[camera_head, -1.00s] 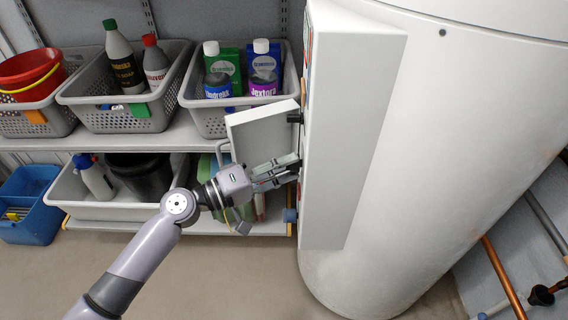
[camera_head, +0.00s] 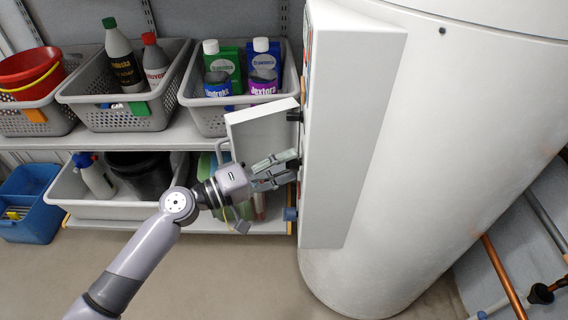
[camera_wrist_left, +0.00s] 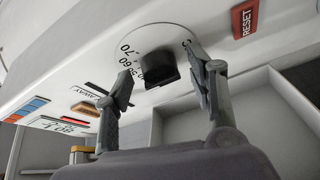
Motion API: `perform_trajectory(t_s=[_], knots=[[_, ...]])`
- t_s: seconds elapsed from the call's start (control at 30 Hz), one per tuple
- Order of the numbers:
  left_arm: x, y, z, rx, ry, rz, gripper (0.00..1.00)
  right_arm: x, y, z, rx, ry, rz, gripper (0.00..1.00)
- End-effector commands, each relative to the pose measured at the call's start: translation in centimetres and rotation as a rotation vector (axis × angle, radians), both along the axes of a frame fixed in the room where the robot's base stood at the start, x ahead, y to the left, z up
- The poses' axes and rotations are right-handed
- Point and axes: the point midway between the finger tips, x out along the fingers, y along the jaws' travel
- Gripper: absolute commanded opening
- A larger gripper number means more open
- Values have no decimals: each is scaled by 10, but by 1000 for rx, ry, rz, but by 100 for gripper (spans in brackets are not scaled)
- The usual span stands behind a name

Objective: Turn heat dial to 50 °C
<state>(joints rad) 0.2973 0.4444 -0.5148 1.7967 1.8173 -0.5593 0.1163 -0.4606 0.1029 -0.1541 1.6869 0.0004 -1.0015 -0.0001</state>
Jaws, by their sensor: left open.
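The heat dial, a black knob (camera_wrist_left: 160,68) on a white disc marked with numbers such as 70, 60 and 50, sits on the white panel in the left wrist view. Its pointer setting is not clear. My left gripper (camera_wrist_left: 158,66) is open, with one finger on each side of the knob; I cannot tell whether they touch it. In the head view, my left gripper (camera_head: 296,166) reaches the left face of the white control box (camera_head: 350,130) on the heater tank. My right gripper is not in view.
An open white door (camera_head: 262,135) stands out from the box just above my gripper. Shelves with grey baskets (camera_head: 125,118) stand behind; the floor in front is clear.

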Motion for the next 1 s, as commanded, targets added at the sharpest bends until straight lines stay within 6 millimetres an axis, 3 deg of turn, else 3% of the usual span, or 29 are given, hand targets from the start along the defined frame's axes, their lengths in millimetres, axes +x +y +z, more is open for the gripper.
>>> perform_trajectory(t_s=[0.6,1.0], knots=[[-47,96,-7,1,2,1,51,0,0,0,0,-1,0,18],[-52,106,-6,0,-1,0,51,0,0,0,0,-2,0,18]])
